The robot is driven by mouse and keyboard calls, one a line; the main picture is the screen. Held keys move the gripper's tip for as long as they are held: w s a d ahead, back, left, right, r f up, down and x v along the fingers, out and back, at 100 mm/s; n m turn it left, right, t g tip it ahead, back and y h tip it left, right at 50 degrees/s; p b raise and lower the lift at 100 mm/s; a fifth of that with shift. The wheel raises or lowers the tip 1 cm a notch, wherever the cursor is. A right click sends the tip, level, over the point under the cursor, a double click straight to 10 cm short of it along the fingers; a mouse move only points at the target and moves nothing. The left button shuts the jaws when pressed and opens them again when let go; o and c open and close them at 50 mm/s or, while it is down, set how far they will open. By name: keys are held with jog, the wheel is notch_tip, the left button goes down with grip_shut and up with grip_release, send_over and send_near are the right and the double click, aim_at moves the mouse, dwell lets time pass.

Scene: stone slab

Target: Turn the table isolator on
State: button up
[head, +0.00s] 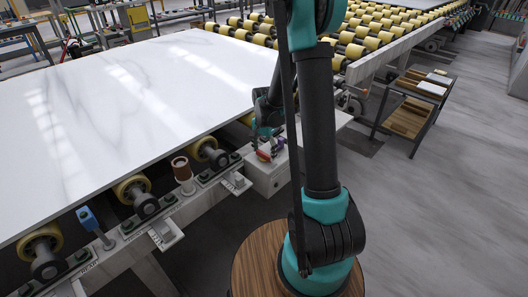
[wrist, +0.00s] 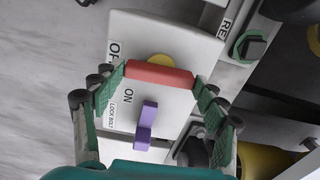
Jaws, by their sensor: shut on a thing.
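The table isolator is a pale box (head: 264,181) on the table's side, below the slab edge. In the wrist view its plate (wrist: 185,30) carries a red handle (wrist: 160,74) over a yellow disc (wrist: 160,60). The handle lies nearly level across the picture. "OFF" is printed at upper left, "ON" just below the handle. A purple lock bolt (wrist: 146,125) stands below, by the words "LOCK BOLT". My gripper (wrist: 160,80) is shut on the red handle, one green finger at each end. In the head view my gripper (head: 267,148) is small and partly hidden by my arm.
A white stone slab (head: 140,90) lies on the table beside the isolator. Rollers (head: 204,147), a brown knob (head: 182,168) and a blue-topped post (head: 88,218) line its near edge. A roller conveyor (head: 390,30) and a shelf trolley (head: 415,105) stand behind. The right floor is clear.

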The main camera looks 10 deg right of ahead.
aim_at(264, 153)
jog(key=n, duration=1.3)
jog(key=shift+n, duration=2.1)
jog(key=o, duration=1.2)
jog(key=shift+c, duration=0.2)
notch_tip(264, 153, up, 12)
